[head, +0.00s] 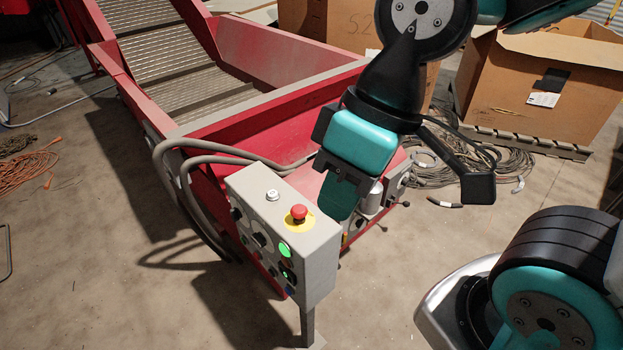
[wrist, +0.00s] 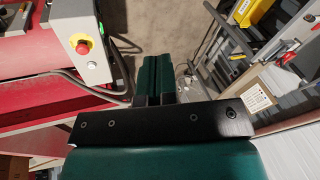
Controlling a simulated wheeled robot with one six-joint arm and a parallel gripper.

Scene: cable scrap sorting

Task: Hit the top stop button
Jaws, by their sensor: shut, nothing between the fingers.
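The red mushroom stop button (head: 299,212) sits on a yellow disc on top of the grey control box (head: 320,262). It also shows in the wrist view (wrist: 83,48), at the upper left. My gripper (head: 338,212) is shut and empty, pointing down, just right of the box and behind it in the head view. In the wrist view the closed teal fingers (wrist: 153,62) are to the right of the button, apart from it. I see no contact between the fingers and the button.
A small white-grey knob (head: 272,195) is also on the box top. Green lit buttons (head: 284,249) are on the box's front. Thick grey cables (head: 195,160) run to the red conveyor (head: 240,125). Cardboard boxes (head: 545,85) and coiled cable (head: 470,160) lie behind.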

